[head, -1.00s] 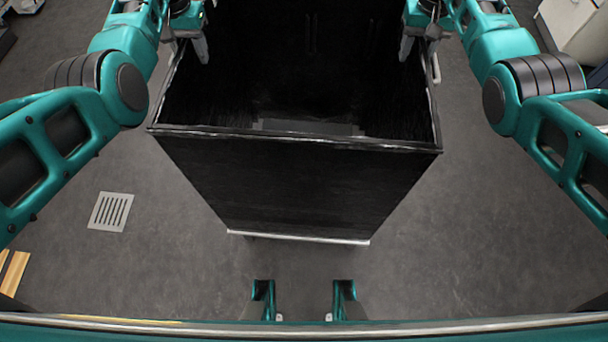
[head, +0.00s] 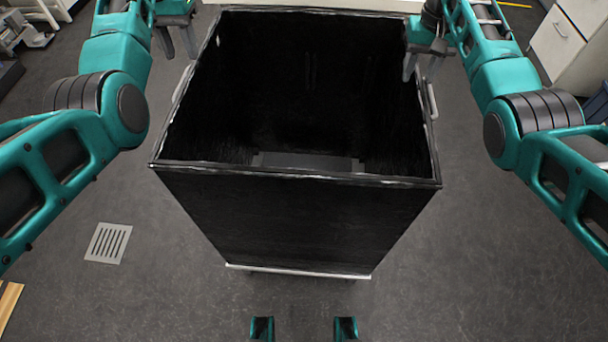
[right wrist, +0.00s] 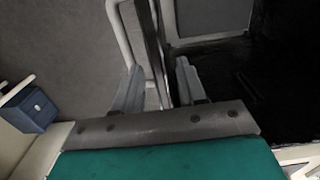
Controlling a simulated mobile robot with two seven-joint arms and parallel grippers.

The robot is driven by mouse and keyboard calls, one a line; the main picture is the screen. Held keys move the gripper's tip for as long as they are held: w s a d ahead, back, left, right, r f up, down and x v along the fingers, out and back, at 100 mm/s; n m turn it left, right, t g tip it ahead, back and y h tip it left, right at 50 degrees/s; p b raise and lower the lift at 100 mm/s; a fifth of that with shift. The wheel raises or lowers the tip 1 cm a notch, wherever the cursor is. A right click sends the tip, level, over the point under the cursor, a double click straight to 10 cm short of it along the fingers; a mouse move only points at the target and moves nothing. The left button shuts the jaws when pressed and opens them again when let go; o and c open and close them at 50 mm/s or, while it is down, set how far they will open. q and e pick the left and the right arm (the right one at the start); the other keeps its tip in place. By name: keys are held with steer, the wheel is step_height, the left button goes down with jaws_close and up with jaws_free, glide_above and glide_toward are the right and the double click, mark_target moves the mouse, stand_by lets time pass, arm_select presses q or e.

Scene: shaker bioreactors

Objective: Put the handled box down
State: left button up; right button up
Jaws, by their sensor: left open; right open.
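The handled box (head: 290,215) is large, black and open-topped, upright in the middle of the head view. Its left handle (head: 183,84) and right handle (head: 432,100) stand out from the side walls. My left gripper (head: 178,52) is open and empty, outside the far left corner and apart from the box. My right gripper (head: 422,72) is open at the right wall near the far corner. In the right wrist view, its fingers (right wrist: 160,88) sit either side of the wall's rim (right wrist: 155,50). What bears the box's underside is hidden.
A floor grate (head: 108,243) lies left of the box. A pale cabinet (head: 565,45) stands at the upper right, and a blue box (right wrist: 30,109) shows in the right wrist view. A pale surface edge (head: 330,4) lies beyond the box.

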step_height(320, 180, up, 7)
steer(key=shift+r, duration=0.1)
stand_by(0.7)
